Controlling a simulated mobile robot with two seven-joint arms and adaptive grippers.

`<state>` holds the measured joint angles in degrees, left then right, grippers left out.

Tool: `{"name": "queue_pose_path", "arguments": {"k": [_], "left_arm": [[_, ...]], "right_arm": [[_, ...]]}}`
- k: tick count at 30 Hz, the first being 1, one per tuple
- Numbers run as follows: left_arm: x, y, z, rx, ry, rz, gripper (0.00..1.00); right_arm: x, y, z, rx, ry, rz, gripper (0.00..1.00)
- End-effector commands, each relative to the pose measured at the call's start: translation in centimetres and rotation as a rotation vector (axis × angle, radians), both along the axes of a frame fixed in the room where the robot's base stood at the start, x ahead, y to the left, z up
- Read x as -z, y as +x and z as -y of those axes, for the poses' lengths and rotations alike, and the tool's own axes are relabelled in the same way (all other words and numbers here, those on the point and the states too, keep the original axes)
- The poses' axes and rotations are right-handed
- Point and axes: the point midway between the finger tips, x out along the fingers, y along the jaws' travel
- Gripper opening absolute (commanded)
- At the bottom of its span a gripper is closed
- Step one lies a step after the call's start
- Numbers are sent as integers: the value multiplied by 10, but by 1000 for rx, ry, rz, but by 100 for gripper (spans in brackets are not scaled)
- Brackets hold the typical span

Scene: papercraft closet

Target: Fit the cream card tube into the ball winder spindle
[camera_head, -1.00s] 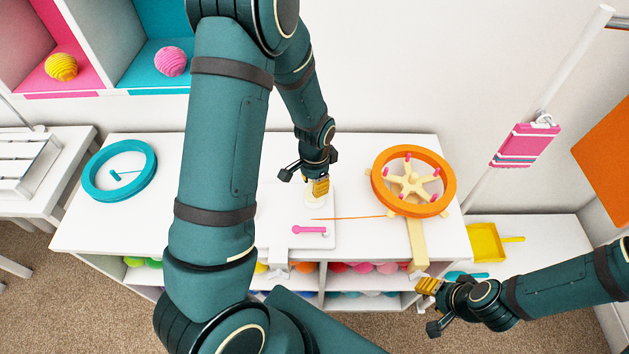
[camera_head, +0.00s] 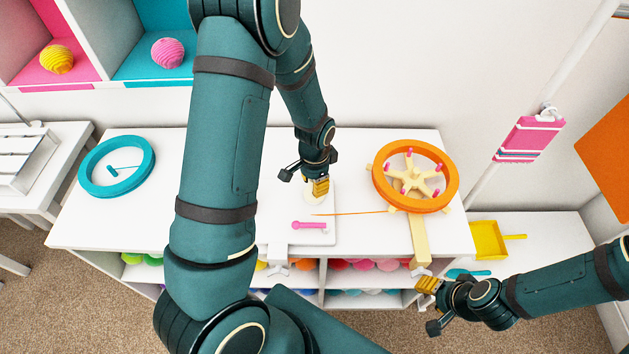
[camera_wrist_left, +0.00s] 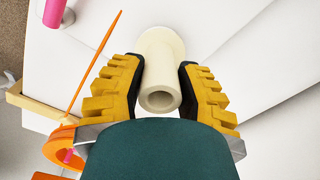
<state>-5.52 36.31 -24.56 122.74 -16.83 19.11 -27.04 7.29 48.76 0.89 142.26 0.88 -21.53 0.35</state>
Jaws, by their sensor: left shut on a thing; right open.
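The cream card tube (camera_wrist_left: 160,70) shows in the left wrist view between my left gripper's yellow fingers, its open end towards the camera. My left gripper (camera_wrist_left: 160,85) is shut on it. In the head view the left gripper (camera_head: 318,187) points down over the white ball winder (camera_head: 322,232), at a pale round part (camera_head: 316,198). The tube's far end meets a wider cream round shape; I cannot tell whether it is seated on the spindle, which is hidden. A pink handle (camera_head: 309,225) lies on the winder's front. My right gripper (camera_head: 430,306) is open and empty, at the bench's front right.
An orange wheel (camera_head: 455,185) with a pale spoked hub stands right of the winder, and an orange strand (camera_head: 350,213) runs between them. A teal ring (camera_head: 85,178) lies at the bench's left. A yellow tray (camera_head: 486,240) is at right. Yarn balls fill shelves below.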

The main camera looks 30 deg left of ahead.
Motion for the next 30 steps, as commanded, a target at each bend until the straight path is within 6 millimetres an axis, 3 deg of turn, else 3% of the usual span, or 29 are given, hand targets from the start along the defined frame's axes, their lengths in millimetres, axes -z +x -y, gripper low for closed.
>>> {"name": "queue_pose_path", "arguments": {"k": [8,9,11,23,30], "left_arm": [[7,0,0,0,0,0,17],[6,0,0,0,0,0,51],[6,0,0,0,0,0,67],[0,1,0,1,-1,3,67],[-40,1,1,2,0,7,67]], "right_arm": [[6,0,0,0,0,0,47],[5,0,0,0,0,0,47],[5,0,0,0,0,0,47],[5,0,0,0,0,0,47],[5,0,0,0,0,0,47]]}}
